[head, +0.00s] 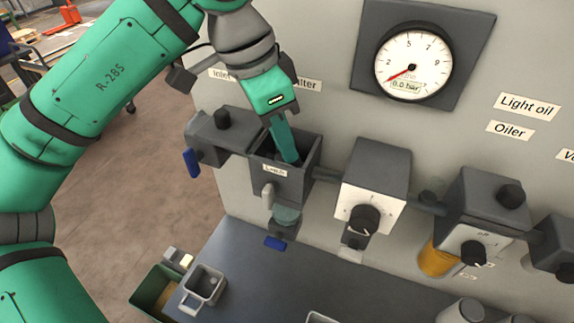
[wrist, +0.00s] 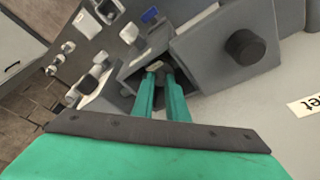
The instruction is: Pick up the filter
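The filter itself cannot be made out clearly in either view. My gripper (head: 289,158) points down into an open-topped dark grey housing (head: 298,187), below a wall label partly hidden by my arm. In the wrist view, the two teal fingers (wrist: 160,78) reach into the same housing, with a narrow gap between them. A small pale piece (wrist: 155,66) shows by the fingertips; I cannot tell whether it is part of the filter. The housing walls hide the fingertips in the head view, and whether they grip anything is not clear.
A grey valve block with a blue lever (head: 191,163) adjoins the housing on the left. A regulator block (head: 376,172) and an oiler (head: 490,205) stand to its right. A pressure gauge (head: 413,65) is above. A grey cup (head: 204,287) stands on the bench (head: 262,290) below.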

